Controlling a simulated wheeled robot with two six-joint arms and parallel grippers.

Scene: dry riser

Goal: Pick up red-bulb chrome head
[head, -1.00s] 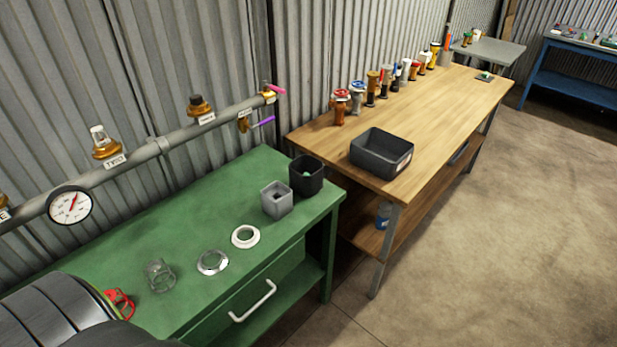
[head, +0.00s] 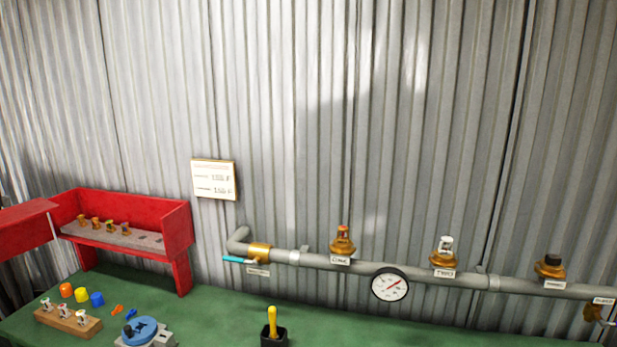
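A wooden block (head: 50,318) on the green bench at lower left holds small chrome-looking heads (head: 64,312) upright in a row. They seem to have reddish parts, but they are too small to tell which bulb colour each has. A red raised tray (head: 178,222) holds several brass-coloured heads (head: 96,223) in a row. On the wall pipe, a brass fitting (head: 342,246) has a red part on top, and another fitting (head: 444,262) has a pale, chrome-looking top. Neither of my grippers is in view.
The green bench (head: 215,300) runs along the corrugated wall. On it are yellow, orange and blue caps (head: 82,294), a blue round fixture (head: 140,330) and a black holder (head: 274,338) with a yellow-handled tool. A gauge (head: 389,285) and the grey pipe (head: 410,272) stand behind.

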